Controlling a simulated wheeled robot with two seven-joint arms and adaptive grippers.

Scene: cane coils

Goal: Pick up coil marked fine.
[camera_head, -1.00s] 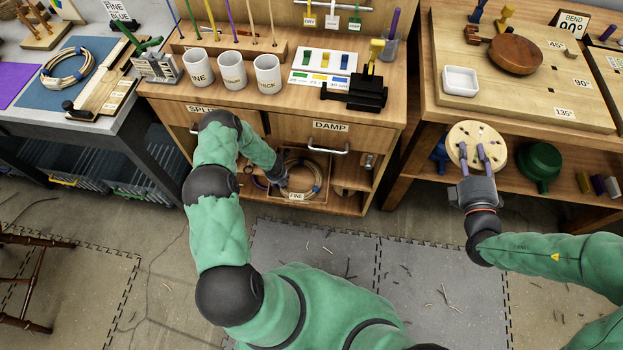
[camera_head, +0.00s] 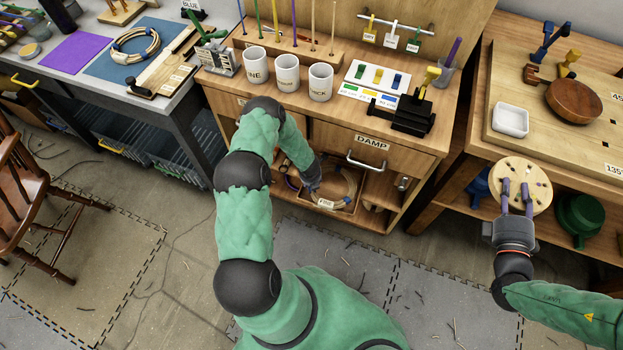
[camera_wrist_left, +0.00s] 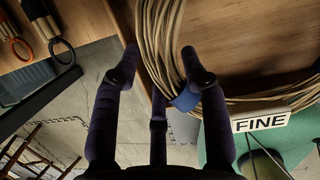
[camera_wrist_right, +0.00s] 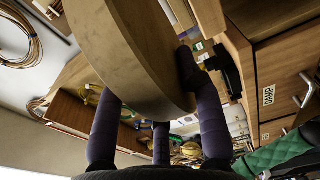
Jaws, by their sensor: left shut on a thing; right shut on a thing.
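A tan cane coil (camera_head: 349,185) with a blue tie lies in a shallow wooden tray in the bench's open lower compartment. A white FINE label (camera_head: 325,204) is at the tray's front. My left gripper (camera_head: 311,183) reaches into the tray at the coil's left side. In the left wrist view, its dark fingers (camera_wrist_left: 161,66) are closed around the coil's strands (camera_wrist_left: 166,30) beside the blue tie (camera_wrist_left: 185,98). My right gripper (camera_head: 516,192) is shut on a round pale wooden disc (camera_head: 526,172) with holes, which also fills much of the right wrist view (camera_wrist_right: 125,45).
Three labelled mugs (camera_head: 287,74) and a black clamp (camera_head: 408,115) stand on the bench top. Another coil (camera_head: 135,46) lies on a blue mat at left. A wooden chair (camera_head: 30,190) stands on the left floor.

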